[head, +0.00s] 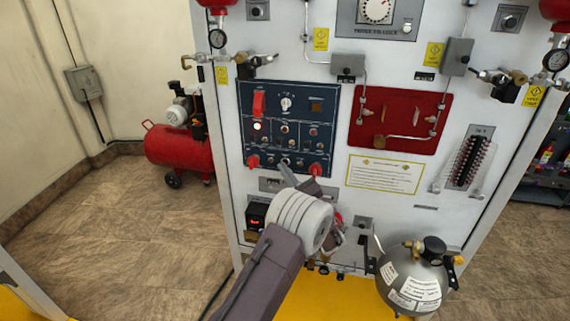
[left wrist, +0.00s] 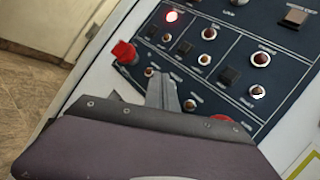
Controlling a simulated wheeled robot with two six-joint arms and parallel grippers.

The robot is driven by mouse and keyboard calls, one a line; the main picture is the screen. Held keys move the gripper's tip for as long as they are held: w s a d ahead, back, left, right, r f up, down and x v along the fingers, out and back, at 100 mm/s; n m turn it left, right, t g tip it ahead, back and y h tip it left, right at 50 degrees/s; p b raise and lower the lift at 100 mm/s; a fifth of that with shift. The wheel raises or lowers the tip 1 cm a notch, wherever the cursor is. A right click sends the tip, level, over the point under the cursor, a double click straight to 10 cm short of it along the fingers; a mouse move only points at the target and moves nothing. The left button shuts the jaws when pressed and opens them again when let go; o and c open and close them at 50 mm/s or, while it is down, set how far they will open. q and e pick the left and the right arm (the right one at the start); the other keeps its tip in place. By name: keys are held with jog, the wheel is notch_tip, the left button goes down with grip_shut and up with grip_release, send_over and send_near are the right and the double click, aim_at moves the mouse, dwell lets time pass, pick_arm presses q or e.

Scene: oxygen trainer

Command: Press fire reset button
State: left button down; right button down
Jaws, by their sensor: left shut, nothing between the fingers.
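The dark blue control panel (head: 262,92) is on the upright white board. It carries a red switch cover (head: 258,104), a lit red lamp (head: 257,126), several small buttons and red knobs at its lower left (head: 252,161) and lower right (head: 316,169). Its labels are too small to read, so I cannot tell which button is fire reset. My left gripper (head: 287,172) is shut and empty, in front of the panel's lower edge. In the left wrist view its fingers (left wrist: 161,92) overlap the lower buttons, right of the red knob (left wrist: 124,52); contact cannot be told. My right gripper is not in view.
A red panel (head: 400,105) with pipes is to the right on the board. A grey cylinder (head: 412,275) stands at the lower right on a yellow base (head: 335,300). A red compressor (head: 180,148) is on the floor at the left. Floor between is clear.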

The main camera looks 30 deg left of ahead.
pick_arm(q)
jog(key=shift+w+a, duration=0.1)
jog(key=shift+w, duration=0.4)
dwell(0.6)
jog(key=shift+s, duration=0.1)
jog(key=shift+s+d, duration=0.2)
jog(key=shift+s, duration=0.5)
jog(key=shift+s+d+b, duration=0.1)
jog(key=shift+s+d, duration=0.1)
jog(key=shift+s, duration=0.6)
jog(key=shift+s+d+b, duration=0.1)
jog(key=shift+s+d, duration=0.1)
jog(key=shift+s, duration=0.6)
jog(key=shift+s+d+b, duration=0.1)
jog(key=shift+s+d, duration=0.1)
jog(key=shift+s, duration=0.6)
jog(key=shift+a, duration=0.1)
